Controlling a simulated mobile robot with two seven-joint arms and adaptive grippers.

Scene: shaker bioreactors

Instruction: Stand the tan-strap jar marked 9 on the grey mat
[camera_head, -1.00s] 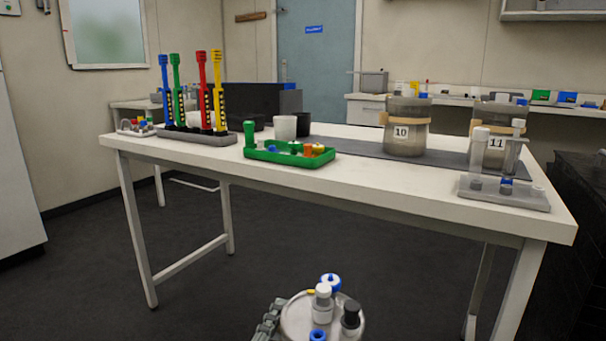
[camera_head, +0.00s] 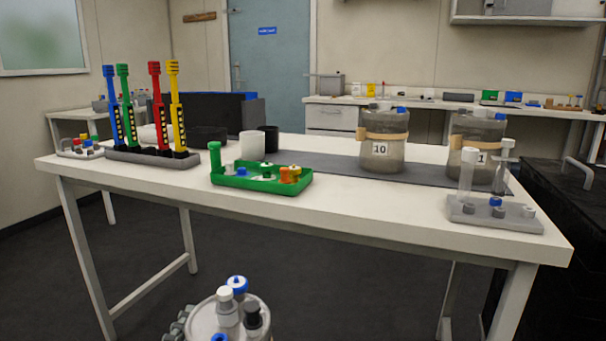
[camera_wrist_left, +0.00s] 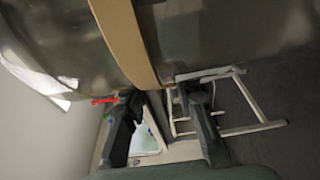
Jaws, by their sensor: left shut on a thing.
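A clear jar with a tan strap (camera_wrist_left: 128,38) fills the top of the left wrist view. My left gripper (camera_wrist_left: 162,92) is shut on it at the strap. In the head view the lid of the held jar (camera_head: 230,322), with white, black and blue caps, shows at the bottom, in front of the table and below its top. Part of my left gripper (camera_head: 178,327) shows beside it. The number on the held jar is not visible. The grey mat (camera_head: 322,164) lies on the table. My right gripper is not in view.
On the mat stand tan-strap jar 10 (camera_head: 381,143) and another tan-strap jar (camera_head: 470,133), partly hidden by a grey stand with tubes (camera_head: 490,212). A green tray (camera_head: 262,182) and a rack with coloured tools (camera_head: 150,157) are further left. The mat left of jar 10 is bare.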

